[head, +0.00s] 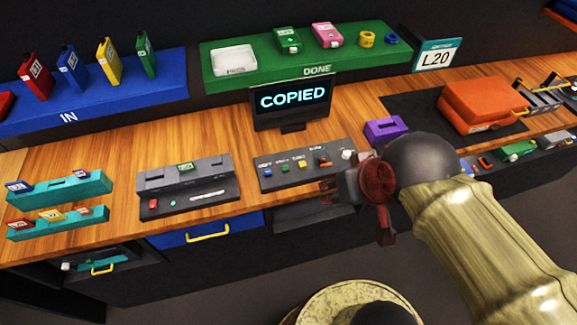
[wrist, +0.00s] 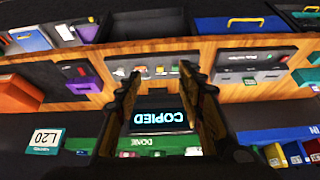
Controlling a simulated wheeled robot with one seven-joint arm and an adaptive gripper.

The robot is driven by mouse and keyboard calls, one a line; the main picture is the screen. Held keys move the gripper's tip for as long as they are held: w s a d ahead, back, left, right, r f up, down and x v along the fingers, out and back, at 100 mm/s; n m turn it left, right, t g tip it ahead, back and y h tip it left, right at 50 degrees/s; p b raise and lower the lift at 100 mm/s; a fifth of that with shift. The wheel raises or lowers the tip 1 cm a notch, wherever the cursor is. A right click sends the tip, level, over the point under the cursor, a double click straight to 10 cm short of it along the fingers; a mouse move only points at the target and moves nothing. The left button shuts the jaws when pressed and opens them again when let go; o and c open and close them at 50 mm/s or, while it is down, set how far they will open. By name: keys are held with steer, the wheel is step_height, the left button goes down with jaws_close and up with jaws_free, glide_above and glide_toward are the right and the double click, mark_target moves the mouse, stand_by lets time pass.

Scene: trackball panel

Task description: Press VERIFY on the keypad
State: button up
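The keypad (head: 305,172) is a dark, sloped panel on the wooden counter with a row of small coloured buttons and a white knob at its right end. Its labels are too small to read surely, so I cannot tell which button is VERIFY. Above it a screen (head: 291,100) reads COPIED. My gripper (head: 380,196) is to the right of the keypad and in front of it, apart from it. In the wrist view my gripper (wrist: 165,82) is open and empty, with the upside-down keypad (wrist: 185,66) beyond and between its fingers.
Left of the keypad stands a grey dock panel (head: 160,207) with a green cartridge. Teal racks (head: 85,188) are farther left. A purple block (head: 386,130) and an orange case (head: 480,106) are to the right. A green DONE shelf (head: 225,87) is behind.

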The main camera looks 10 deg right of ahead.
steer(key=shift+c, duration=1.3)
